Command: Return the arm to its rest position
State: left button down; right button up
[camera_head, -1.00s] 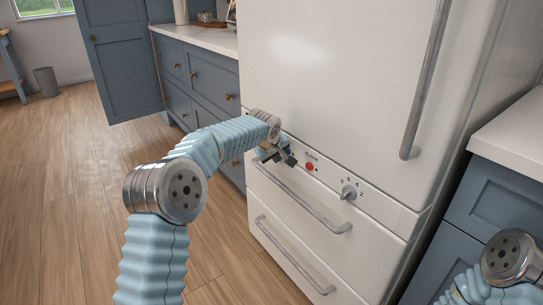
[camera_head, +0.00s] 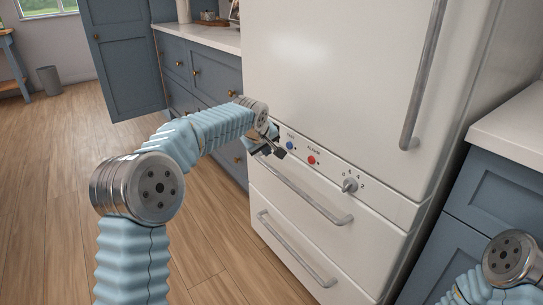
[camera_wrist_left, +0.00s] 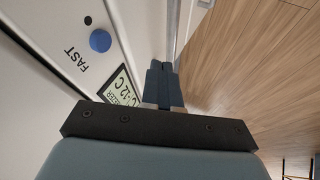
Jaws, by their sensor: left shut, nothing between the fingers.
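My left gripper (camera_head: 279,150) is in front of the fridge's control strip, at its left end, near the blue button (camera_head: 290,145). In the left wrist view the left gripper's fingers (camera_wrist_left: 163,80) are together with nothing between them. That view also shows the blue button (camera_wrist_left: 100,40) marked FAST and a small display reading -12 C (camera_wrist_left: 121,88) beside the fingers. The gripper appears apart from the button. My left arm reaches in from the lower left. Only a part of my right arm shows at the lower right; its gripper is out of view.
The white fridge (camera_head: 330,70) has a red button (camera_head: 311,160), a dial (camera_head: 349,185) and drawers with bar handles (camera_head: 305,192). Blue cabinets (camera_head: 205,75) stand on the left, with one door (camera_head: 125,60) open. Wooden floor (camera_head: 60,180) lies free on the left.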

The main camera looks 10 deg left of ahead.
pick_arm(q)
jog(key=v, duration=0.5)
jog(key=s+d+f+m+g+h, duration=0.15)
jog(key=s+f, duration=0.25)
jog(key=f, duration=0.7)
jog(key=s+d+f+m+g+h, duration=0.1)
jog(key=s+d+f+m, duration=0.2)
jog(key=f, duration=0.7)
jog(key=s+d+f+g+h, duration=0.15)
jog(key=s+f, duration=0.35)
jog(key=f, duration=0.6)
jog(key=s+d+f+g, duration=0.1)
jog(key=s+f, duration=0.3)
jog(key=s, duration=0.4)
jog(key=s+f+m+p, duration=0.1)
jog(key=s+f, duration=0.3)
jog(key=s, duration=0.5)
jog(key=s+d+f+m+g, duration=0.1)
jog(key=s+f, duration=0.3)
jog(key=s, duration=0.4)
jog(key=shift+s+d+g, duration=0.3)
